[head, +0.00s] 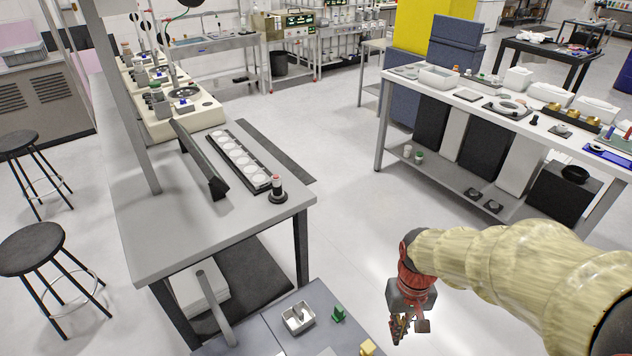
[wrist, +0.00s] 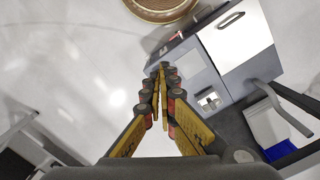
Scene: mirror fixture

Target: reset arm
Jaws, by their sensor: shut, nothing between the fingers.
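My gripper (head: 401,326) hangs at the end of my arm at the lower right of the head view, pointing down. It is over the floor, just right of a low grey surface with small items on it. In the wrist view my gripper (wrist: 163,68) has its fingers together with nothing between them. The fingertips show against the edge of the grey surface (wrist: 205,72) and the floor.
A metal tray (head: 298,318) and a green item (head: 338,313) lie on the low surface. A grey bench (head: 150,235) with a black strip of white discs (head: 238,160) stands left. A long table (head: 455,92) stands right. Open floor (head: 345,215) lies between.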

